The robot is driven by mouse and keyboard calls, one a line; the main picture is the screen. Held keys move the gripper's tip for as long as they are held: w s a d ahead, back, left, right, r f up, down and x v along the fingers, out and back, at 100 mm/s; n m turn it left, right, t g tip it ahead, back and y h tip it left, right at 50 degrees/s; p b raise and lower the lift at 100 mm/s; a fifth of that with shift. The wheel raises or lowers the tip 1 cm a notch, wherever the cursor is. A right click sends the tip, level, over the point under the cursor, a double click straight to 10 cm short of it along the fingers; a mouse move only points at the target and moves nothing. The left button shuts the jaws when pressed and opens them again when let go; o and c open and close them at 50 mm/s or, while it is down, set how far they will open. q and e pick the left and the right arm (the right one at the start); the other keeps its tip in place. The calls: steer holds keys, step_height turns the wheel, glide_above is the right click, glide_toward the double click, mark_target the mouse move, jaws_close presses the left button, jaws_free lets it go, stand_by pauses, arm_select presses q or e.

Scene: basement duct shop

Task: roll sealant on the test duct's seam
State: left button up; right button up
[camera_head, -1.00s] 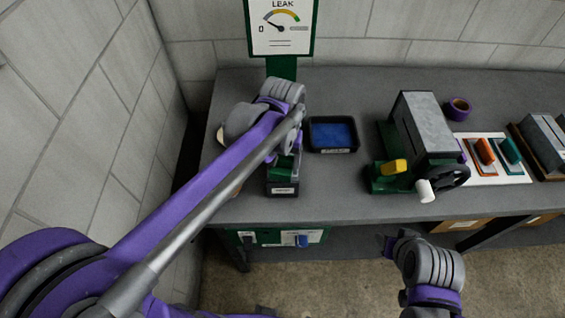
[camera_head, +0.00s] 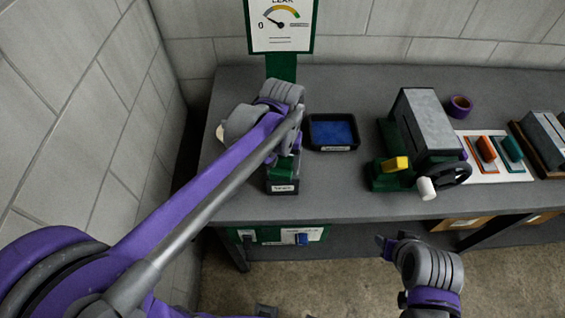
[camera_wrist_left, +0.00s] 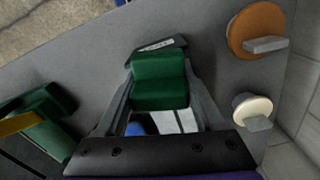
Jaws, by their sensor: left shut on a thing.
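My left gripper (camera_wrist_left: 160,105) has its two grey fingers on either side of a green block (camera_wrist_left: 160,80), shut on it. In the head view the green block (camera_head: 285,165) is mostly hidden by my left wrist, above a dark labelled base (camera_head: 283,187). A black tray with blue contents (camera_head: 333,149) lies just right of it. A grey box-shaped duct (camera_head: 424,118) sits in a green stand with a yellow handle (camera_head: 395,164) and a white-knobbed crank.
A LEAK gauge sign (camera_head: 281,25) stands at the back. A purple tape roll (camera_head: 460,106), orange (camera_head: 486,149) and teal (camera_head: 512,148) tools and another grey piece (camera_head: 545,135) are at right. The wrist view shows orange (camera_wrist_left: 246,30) and cream (camera_wrist_left: 252,107) discs.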

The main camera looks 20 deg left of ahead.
arm_select(q)
steer(key=shift+f, duration=0.4)
